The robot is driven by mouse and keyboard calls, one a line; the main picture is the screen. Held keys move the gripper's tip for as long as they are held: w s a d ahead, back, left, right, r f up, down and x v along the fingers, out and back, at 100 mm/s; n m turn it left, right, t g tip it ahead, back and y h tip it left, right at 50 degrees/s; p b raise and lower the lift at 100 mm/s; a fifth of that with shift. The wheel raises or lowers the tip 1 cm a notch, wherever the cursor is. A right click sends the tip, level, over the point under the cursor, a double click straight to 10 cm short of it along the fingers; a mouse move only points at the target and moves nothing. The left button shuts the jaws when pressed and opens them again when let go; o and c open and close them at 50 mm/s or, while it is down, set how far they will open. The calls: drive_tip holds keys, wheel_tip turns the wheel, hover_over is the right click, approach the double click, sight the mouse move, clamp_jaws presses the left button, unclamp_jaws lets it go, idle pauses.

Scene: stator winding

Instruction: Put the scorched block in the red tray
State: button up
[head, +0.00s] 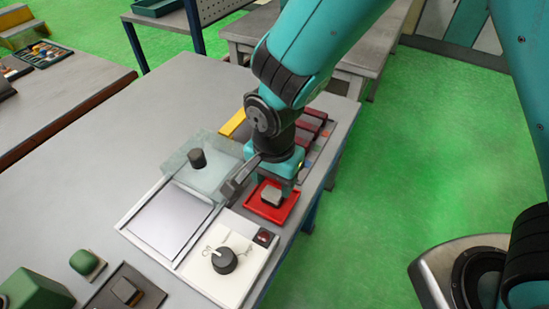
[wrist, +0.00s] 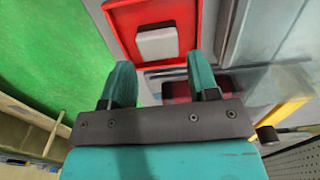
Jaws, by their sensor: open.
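The red tray (head: 286,211) lies near the right edge of the grey table, in front of my arm. A grey block (head: 272,196) rests inside it; I cannot make out scorch marks on it. In the wrist view the red tray (wrist: 131,49) shows at the top, with the light grey block (wrist: 158,43) inside its rim. My gripper (wrist: 161,78) is open and empty, its two teal fingers apart. The block lies beyond the fingertips, not between them. In the head view my gripper (head: 281,177) is just behind the tray and block, partly hiding the tray's back.
Dark red blocks (head: 312,122) sit behind my gripper. A dark pad with a small block (head: 124,290) is at front left.

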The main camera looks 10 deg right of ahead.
sight(274, 190)
wheel_tip(274, 190, up, 8)
drive_tip(key=s+d+r+n+y, duration=0.4)
drive_tip(key=s+d+r+n, duration=0.5)
drive_tip(key=n, duration=0.5)
wheel_tip(274, 190, up, 2)
drive_tip(key=shift+s+d+r+n, duration=0.15)
drive_tip(key=shift+s+d+n, duration=0.2)
drive_tip(key=shift+s, duration=0.65)
drive_tip(key=shift+a, duration=0.1)
